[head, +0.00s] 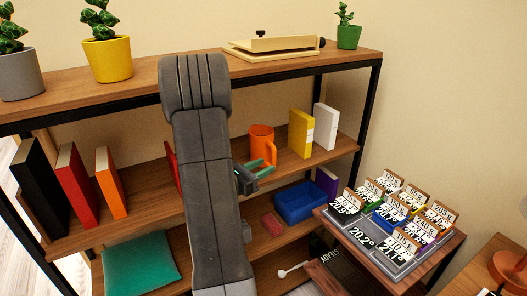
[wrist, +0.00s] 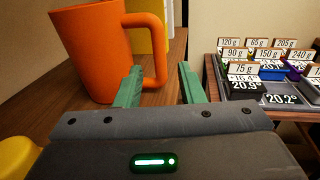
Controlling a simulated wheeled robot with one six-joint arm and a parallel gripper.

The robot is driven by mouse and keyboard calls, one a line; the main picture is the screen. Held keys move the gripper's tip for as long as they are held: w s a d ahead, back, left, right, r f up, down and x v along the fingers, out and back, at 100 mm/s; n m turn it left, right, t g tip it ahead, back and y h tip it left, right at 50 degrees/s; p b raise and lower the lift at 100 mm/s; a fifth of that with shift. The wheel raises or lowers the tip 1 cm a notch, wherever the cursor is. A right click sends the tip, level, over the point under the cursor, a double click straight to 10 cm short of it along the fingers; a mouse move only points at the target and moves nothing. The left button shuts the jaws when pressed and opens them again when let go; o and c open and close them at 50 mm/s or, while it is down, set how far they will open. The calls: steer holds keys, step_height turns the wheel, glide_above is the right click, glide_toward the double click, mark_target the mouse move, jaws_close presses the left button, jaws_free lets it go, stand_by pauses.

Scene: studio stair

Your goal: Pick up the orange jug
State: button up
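The orange jug (head: 261,141) stands upright on the middle shelf, to the right of my arm in the head view. In the wrist view the jug (wrist: 97,50) is large at the upper left, with its handle (wrist: 158,50) on the right side. My gripper (wrist: 160,75) is open, its two green fingers apart. The left finger shows just below and beside the handle; I cannot tell whether it touches. The head view shows my gripper (head: 262,170) just in front of the jug, partly hidden by my arm.
Yellow and white binders (head: 300,133) stand right of the jug on the middle shelf (head: 290,165). Red and orange books (head: 111,182) stand at the left. A blue bin (head: 300,203) is on the shelf below. A table with several labelled scales (head: 385,228) stands at the right.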

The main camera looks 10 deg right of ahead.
mark_target(273, 161)
steer(key=x, duration=0.5)
steer(key=shift+c, duration=0.2)
jaws_close()
